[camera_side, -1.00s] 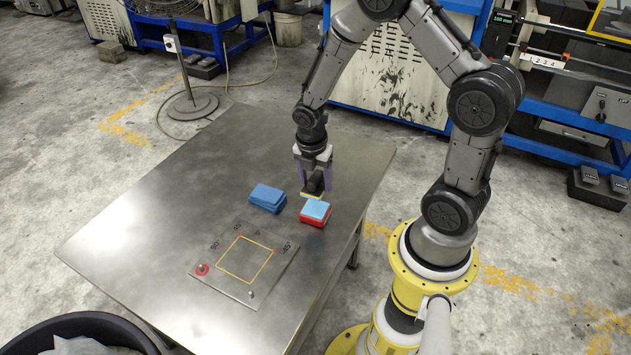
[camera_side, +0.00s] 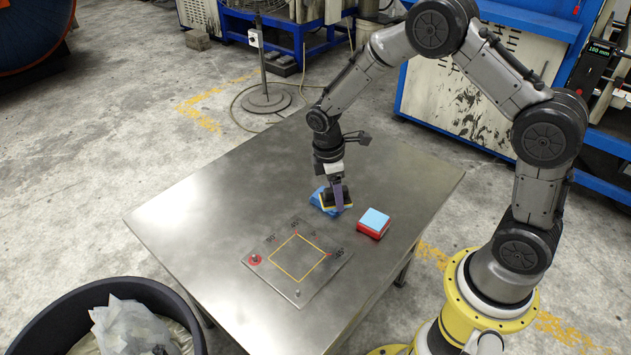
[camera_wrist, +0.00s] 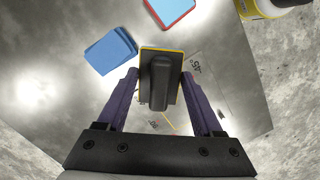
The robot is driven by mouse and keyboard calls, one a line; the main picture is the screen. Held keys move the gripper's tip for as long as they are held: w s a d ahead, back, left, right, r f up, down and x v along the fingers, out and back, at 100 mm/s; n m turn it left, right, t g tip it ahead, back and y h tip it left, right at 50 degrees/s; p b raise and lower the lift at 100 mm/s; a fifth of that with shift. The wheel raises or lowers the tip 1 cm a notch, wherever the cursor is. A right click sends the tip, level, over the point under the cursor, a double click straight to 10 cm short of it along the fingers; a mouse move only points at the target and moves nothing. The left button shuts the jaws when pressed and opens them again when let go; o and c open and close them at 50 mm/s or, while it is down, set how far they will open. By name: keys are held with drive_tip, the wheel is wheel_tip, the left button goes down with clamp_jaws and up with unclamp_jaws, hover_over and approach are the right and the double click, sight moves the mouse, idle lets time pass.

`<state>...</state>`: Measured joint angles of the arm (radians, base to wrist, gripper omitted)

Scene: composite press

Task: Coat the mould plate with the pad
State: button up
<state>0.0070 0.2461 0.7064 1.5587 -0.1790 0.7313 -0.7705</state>
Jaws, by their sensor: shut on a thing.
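The pad (camera_wrist: 147,62), a dark block with a yellow edge and a black handle (camera_wrist: 160,75), is in my gripper (camera_wrist: 160,78). The fingers stand on either side of the handle. In the side view my gripper (camera_side: 336,192) holds the pad (camera_side: 338,203) over or just in front of the blue stack; I cannot tell the gap beneath it. The grey mould plate (camera_side: 316,275) lies flat on the table, below and left of the gripper. It carries a yellow square outline, angle marks and a red-ringed spot. Part of the plate (camera_wrist: 203,90) shows behind the pad in the wrist view.
Blue sheets (camera_side: 318,200) lie stacked partly behind the pad. A red block with a light blue top (camera_side: 374,220) stands to their right. The metal table (camera_side: 190,220) is clear on its left side. A black bin (camera_side: 190,320) stands at the lower left.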

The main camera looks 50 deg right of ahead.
sight(325, 193)
drive_tip(key=m, duration=0.1)
drive_tip(key=a+m, duration=0.1)
drive_tip(key=w+a+m, duration=0.1)
drive_tip(key=m, duration=0.1)
drive_tip(key=shift+r, duration=0.4)
drive_tip(key=shift+w+a+r+m+y, duration=0.15)
drive_tip(key=shift+m+y, duration=0.25)
drive_tip(key=shift+m, duration=0.7)
drive_tip(key=m, duration=0.2)
drive_tip(key=shift+a+r+m+g, duration=0.25)
drive_tip(key=shift+r+m+g, duration=0.05)
drive_tip(key=shift+r, duration=0.05)
drive_tip(key=shift+s+m+y, duration=0.3)
drive_tip(key=shift+s+m, duration=0.05)
drive_tip(key=shift+m, duration=0.35)
drive_tip(key=shift+w+m, duration=0.1)
drive_tip(key=shift+m, duration=0.2)
drive_tip(key=a+f+n, duration=0.1)
drive_tip(key=a+f, duration=0.4)
drive_tip(key=a, duration=1)
drive_tip(key=shift+d+f, duration=0.15)
drive_tip(key=shift+f, duration=1.3)
drive_tip(key=shift+d+f, duration=0.1)
drive_tip(key=shift+f, duration=1.35)
drive_tip(key=shift+f, duration=0.6)
